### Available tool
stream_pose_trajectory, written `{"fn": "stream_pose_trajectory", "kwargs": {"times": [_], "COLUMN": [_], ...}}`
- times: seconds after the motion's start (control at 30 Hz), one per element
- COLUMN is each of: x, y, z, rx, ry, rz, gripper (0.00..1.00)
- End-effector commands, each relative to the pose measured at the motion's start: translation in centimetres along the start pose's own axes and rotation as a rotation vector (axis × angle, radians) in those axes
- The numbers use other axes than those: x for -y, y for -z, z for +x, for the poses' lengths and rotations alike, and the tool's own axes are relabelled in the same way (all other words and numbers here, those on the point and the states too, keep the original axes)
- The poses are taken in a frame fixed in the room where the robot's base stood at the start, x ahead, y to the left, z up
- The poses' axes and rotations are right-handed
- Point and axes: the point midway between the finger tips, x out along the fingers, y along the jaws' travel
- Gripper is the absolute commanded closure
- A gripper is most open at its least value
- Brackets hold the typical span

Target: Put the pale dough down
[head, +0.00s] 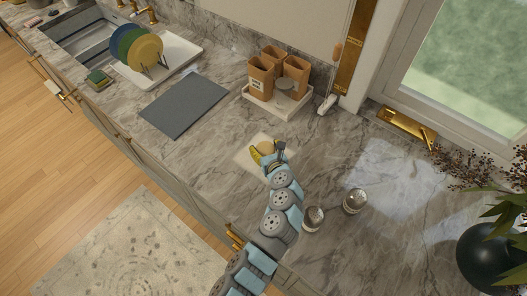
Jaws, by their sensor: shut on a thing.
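The pale dough (265,147) is a small tan, rounded lump near the middle of the head view. My gripper (267,150), at the end of my grey and blue arm, is shut on it. Yellow parts show at the dough's left and right. The dough is over a thin pale square (247,163) on the marble counter. I cannot tell whether the dough touches the square or is held just above it. The gripper partly hides the dough's lower side.
A white tray with brown containers (263,78) stands behind. A dark grey mat (184,106) lies to the left, before a rack with plates (145,50). Two small metal-topped jars (355,201) (313,218) stand right of my arm. A black vase (490,260) is far right.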

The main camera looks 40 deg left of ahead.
Motion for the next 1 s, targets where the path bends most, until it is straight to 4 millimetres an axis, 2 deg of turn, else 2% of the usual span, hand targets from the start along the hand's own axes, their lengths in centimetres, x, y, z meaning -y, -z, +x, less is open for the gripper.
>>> {"fn": "stream_pose_trajectory", "kwargs": {"times": [0.4, 0.6, 1.0], "x": [-0.1, -0.1, 0.0], "y": [1.2, 3.6, 4.0], "z": [2.3, 3.2, 3.4], "rx": [-0.001, -0.002, 0.000], "ry": [-0.002, -0.002, 0.000], "rz": [0.000, -0.001, 0.000], "gripper": [0.36, 0.36, 0.36]}}
